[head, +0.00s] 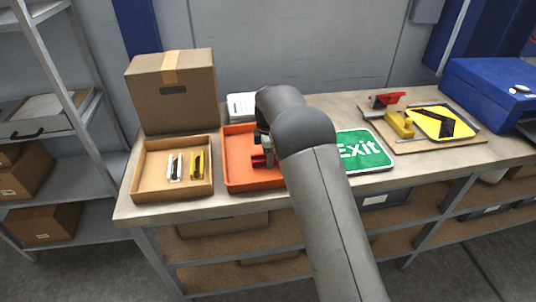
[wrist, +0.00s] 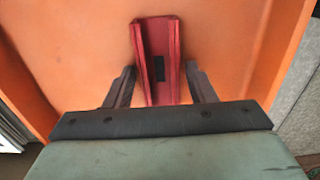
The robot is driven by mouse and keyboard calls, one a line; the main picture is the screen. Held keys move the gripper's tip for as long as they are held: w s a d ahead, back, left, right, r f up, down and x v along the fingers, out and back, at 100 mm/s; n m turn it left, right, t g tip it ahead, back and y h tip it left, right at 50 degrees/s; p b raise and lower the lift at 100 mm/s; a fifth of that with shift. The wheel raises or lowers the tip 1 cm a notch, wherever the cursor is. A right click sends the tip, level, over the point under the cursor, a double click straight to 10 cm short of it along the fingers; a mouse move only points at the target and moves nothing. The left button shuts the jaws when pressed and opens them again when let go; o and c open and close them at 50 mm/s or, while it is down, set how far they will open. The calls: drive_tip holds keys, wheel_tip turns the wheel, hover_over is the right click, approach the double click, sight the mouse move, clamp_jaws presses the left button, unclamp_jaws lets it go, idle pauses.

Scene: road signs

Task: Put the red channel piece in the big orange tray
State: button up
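The red channel piece (wrist: 157,62) shows in the wrist view between the two fingers of my gripper (wrist: 160,70), with the orange tray's floor behind it. A gap shows between the channel and the right finger; the left finger is very near its side. The fingers look apart and not pressed on it. In the head view my gripper (head: 262,146) is low over the big orange tray (head: 237,178), and part of the red channel (head: 259,161) shows beneath it. Whether the channel rests fully on the tray floor is hard to tell. My arm hides the tray's right part.
A smaller tan tray (head: 143,187) with white and yellow pieces stands left of the orange tray, before a cardboard box (head: 173,92). A green Exit sign (head: 364,150) lies to the right. Farther right are a board (head: 440,145) with a yellow sign and a blue case (head: 490,90).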

drive_tip(key=shift+o, duration=0.3)
wheel_tip(320, 180, up, 12)
drive_tip(key=b, duration=0.2)
drive_tip(key=s+d+r+m, duration=0.5)
drive_tip(key=s+d+m, duration=0.1)
drive_tip(key=s+d, duration=0.2)
drive_tip(key=s+d+f+m, duration=0.2)
drive_tip(key=s+m, duration=0.3)
drive_tip(key=s, duration=0.5)
drive_tip(key=s+d+f+m, duration=0.3)
drive_tip(key=s+d+m, duration=0.2)
drive_tip(key=s, duration=0.6)
drive_tip(key=s+d+f+m, duration=0.2)
drive_tip(key=s+d+m, duration=0.2)
drive_tip(key=s, duration=0.7)
drive_tip(key=shift+f+m+t, duration=0.15)
drive_tip(key=shift+m+t, duration=0.25)
